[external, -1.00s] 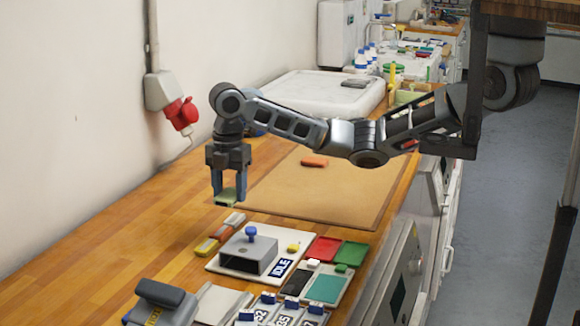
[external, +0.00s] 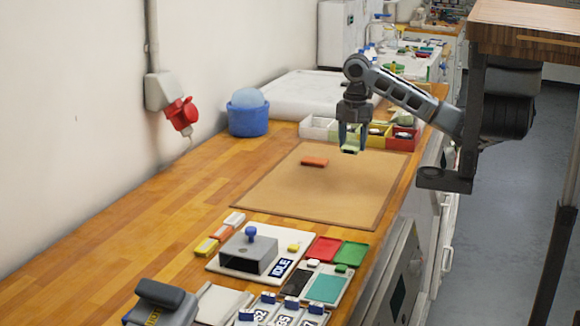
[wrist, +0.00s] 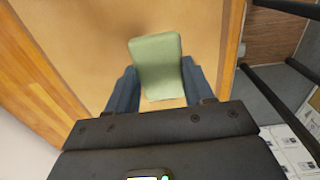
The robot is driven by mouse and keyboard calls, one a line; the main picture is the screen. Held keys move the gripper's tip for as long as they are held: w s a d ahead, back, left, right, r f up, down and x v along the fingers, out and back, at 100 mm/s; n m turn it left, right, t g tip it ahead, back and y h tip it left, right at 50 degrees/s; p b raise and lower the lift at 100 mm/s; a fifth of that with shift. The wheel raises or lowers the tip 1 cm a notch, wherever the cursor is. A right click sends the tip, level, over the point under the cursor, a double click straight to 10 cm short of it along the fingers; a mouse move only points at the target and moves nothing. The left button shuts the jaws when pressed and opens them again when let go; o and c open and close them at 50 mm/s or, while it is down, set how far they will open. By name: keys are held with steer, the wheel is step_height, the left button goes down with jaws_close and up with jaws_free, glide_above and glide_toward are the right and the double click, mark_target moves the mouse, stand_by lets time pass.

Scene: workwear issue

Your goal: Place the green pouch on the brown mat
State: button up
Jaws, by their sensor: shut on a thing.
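My gripper (external: 351,148) is shut on the green pouch (external: 350,150), which it holds in the air over the far right part of the brown mat (external: 290,205). In the wrist view the pale green pouch (wrist: 158,62) sits between the two blue fingers of my gripper (wrist: 155,90), with the tan mat (wrist: 70,40) below it. An orange pouch (external: 314,162) lies on the far part of the mat.
A row of white, yellow and red bins (external: 320,128) stands just beyond the mat. A blue bucket (external: 248,115) is at the wall side. A grey device on a board (external: 252,252) and coloured trays (external: 337,252) lie nearer. Most of the mat is clear.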

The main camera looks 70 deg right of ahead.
steer(key=s+d+b, duration=0.1)
steer(key=s+d, duration=0.5)
steer(key=s, duration=0.4)
steer(key=p, duration=0.1)
glide_above(352, 189)
step_height(352, 189, down, 8)
steer(key=shift+a+r, duration=0.1)
steer(key=shift+f+p, duration=0.3)
steer(key=shift+f, duration=1.65)
steer(key=shift+f, duration=0.1)
steer(key=o, duration=1)
steer(key=shift+o, duration=0.2)
step_height(352, 189, up, 12)
steer(key=shift+r+b, duration=0.15)
steer(key=shift+b, duration=0.2)
steer(key=shift+w, duration=0.1)
